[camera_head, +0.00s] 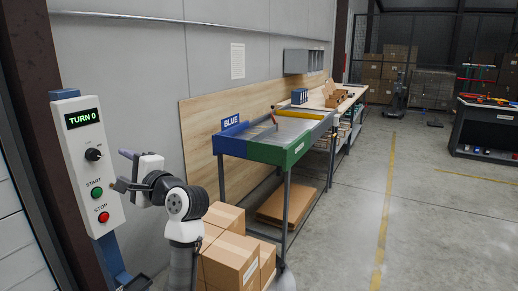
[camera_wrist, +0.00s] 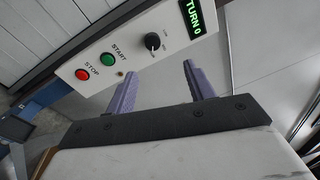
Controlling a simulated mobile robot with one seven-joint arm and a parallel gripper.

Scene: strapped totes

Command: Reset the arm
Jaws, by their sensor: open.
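My gripper (camera_wrist: 160,88) shows in the wrist view with its two purple fingers apart and nothing between them. In the head view my gripper (camera_head: 121,170) is at the left, beside the control panel (camera_head: 77,150). The white panel also shows in the wrist view (camera_wrist: 104,58). It carries a display (camera_head: 83,117) reading "TURN 0", a black knob (camera_head: 93,154), a green START button (camera_head: 96,192) and a red STOP button (camera_head: 103,217). The fingers appear apart from the buttons. My arm is bent in the lower left of the head view.
Cardboard boxes (camera_head: 230,258) are stacked right of my arm. A blue and green sorting table (camera_head: 278,152) labelled BLUE stands behind them. A long workbench (camera_head: 345,101) runs along the wall. The floor (camera_head: 440,215) at right is clear, with a yellow line.

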